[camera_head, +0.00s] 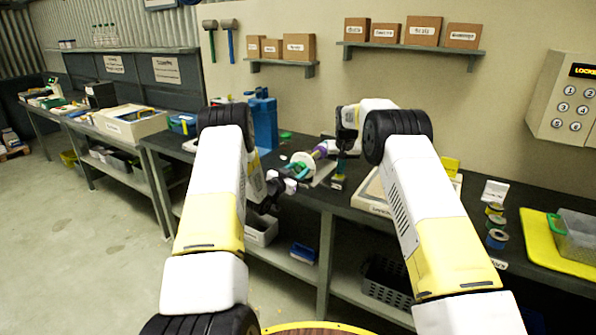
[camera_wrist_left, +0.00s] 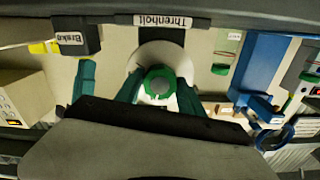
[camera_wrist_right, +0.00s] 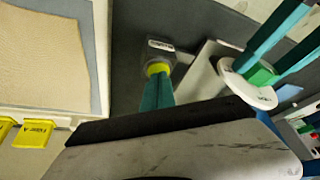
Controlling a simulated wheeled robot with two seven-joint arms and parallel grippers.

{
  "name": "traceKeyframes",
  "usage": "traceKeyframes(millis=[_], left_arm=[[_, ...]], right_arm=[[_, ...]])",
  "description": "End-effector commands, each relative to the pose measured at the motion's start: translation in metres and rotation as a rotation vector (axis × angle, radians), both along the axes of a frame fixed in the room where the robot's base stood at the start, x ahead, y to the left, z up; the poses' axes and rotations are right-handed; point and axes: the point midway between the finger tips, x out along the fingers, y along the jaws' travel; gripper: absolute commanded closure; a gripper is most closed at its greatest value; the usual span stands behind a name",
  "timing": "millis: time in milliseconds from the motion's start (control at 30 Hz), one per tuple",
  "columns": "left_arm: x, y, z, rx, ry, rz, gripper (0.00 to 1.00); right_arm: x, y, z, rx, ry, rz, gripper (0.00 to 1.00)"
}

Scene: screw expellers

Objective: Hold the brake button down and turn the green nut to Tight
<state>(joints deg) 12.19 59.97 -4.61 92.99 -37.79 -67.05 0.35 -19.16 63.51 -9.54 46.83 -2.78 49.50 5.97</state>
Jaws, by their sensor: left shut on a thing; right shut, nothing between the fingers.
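The green nut (camera_wrist_left: 160,84) sits in front of a round white disc (camera_wrist_left: 178,58) on the expeller labelled "Threnholt". My left gripper (camera_head: 299,168) is shut on the nut, with one teal finger on either side of it in the left wrist view. The brake box (camera_wrist_left: 76,37) stands beside the expeller. Its yellow button (camera_wrist_right: 158,68) shows in the right wrist view. My right gripper (camera_head: 341,170) is shut and empty, its fingertips at the button and seemingly touching it. How far the button is pressed cannot be told. The nut's pointer and Tight mark are not readable.
A blue machine (camera_head: 263,120) stands on the bench behind my left gripper. A shallow tray (camera_head: 372,192) lies right of the brake box. Coloured tape rolls (camera_head: 496,238) and a yellow mat (camera_head: 540,240) lie further right. A keypad box (camera_head: 566,100) hangs on the wall.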

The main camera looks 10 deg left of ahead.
Motion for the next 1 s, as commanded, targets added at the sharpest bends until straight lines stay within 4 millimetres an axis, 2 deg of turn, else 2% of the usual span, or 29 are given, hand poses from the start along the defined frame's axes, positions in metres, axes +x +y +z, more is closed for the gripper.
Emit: traceKeyframes(millis=[200,300,600,633,700,1000], left_arm=[[0.0001,-0.0009,0.0002,0.348,-0.127,-0.001,0.84],[0.0001,-0.0008,0.0002,0.448,-0.163,-0.002,0.84],[0.0001,-0.0001,0.0003,0.487,-0.178,0.0,0.84],[0.0001,-0.0001,0.0003,0.487,-0.178,0.0,0.49],[0.0001,-0.0001,0.0002,0.487,-0.177,0.0,0.38],[0.0,0.0003,0.0001,0.472,-0.172,0.001,0.38]], right_arm=[[-0.0003,-0.0004,-0.0011,-0.001,0.002,0.0,1.0],[-0.0003,-0.0004,-0.0011,-0.001,0.002,0.0,1.0],[-0.0003,-0.0003,-0.0011,0.0,0.002,0.0,1.0],[-0.0003,-0.0003,-0.0011,0.0,0.002,0.0,1.0],[-0.0003,-0.0003,-0.0011,0.0,0.002,0.0,1.0],[-0.0003,-0.0003,-0.0011,0.0,0.002,0.0,1.0]])
